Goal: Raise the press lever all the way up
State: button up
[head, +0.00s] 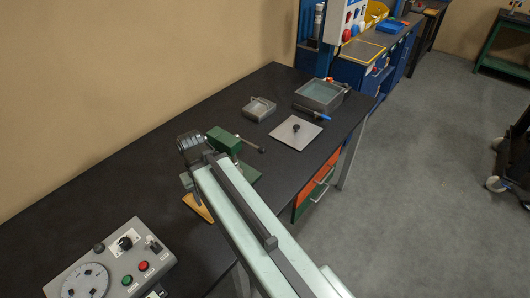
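The green press (224,141) stands on the black bench, just right of the end of my arm. Its lever (250,145) is a dark rod with a round black knob that reaches out to the right and slopes slightly down. The green base (245,172) of the press shows in part below it; my arm covers the rest. My gripper (188,160) is at the far end of my pale arm, to the left of the press and apart from the lever in the picture. Its fingers are hidden or too small to make out.
A control box (112,262) with a dial and red and green buttons sits front left. A tan piece (198,207) lies beside my arm. A grey plate (296,132), a small grey box (259,109) and a grey tray (320,95) stand farther back.

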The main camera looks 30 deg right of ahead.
aim_at(262, 150)
jog(key=k, duration=0.95)
jog(key=u, duration=0.55)
jog(key=i, duration=0.3)
jog(key=u, duration=0.15)
